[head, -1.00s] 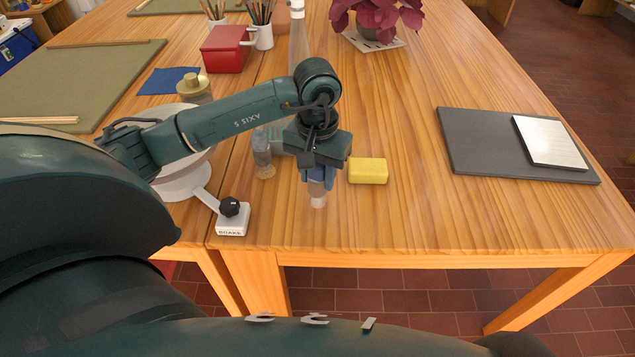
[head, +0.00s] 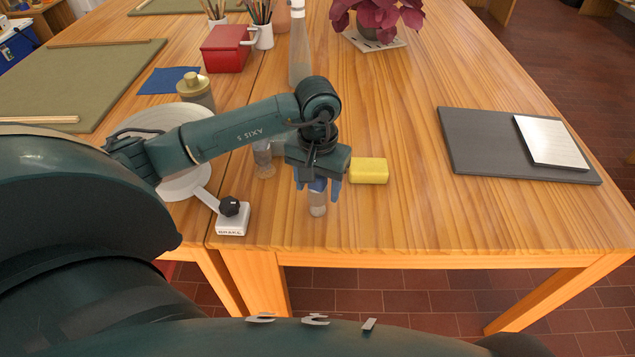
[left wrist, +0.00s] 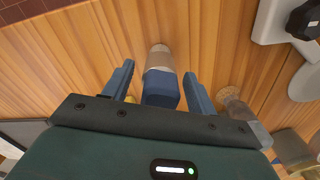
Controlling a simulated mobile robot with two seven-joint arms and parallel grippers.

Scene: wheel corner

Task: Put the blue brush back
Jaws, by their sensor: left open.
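The blue brush (head: 317,203) is on the near part of the wooden table, with its blue end up and a pale end toward the tabletop. In the left wrist view the brush (left wrist: 160,80) shows its blue end between my fingers and its tan-grey end beyond them. My left gripper (head: 318,190) is over it with fingers spread on both sides, open. Gaps show between fingers and brush in the left wrist view (left wrist: 158,70). My right gripper is not in view.
A yellow block (head: 368,171) lies close right of the gripper. A clear container (head: 264,160) stands close left, before a round wheel (head: 180,185) with a white brake block (head: 233,220). A tall bottle (head: 300,50) stands behind. The table between yellow block and grey board (head: 480,145) is clear.

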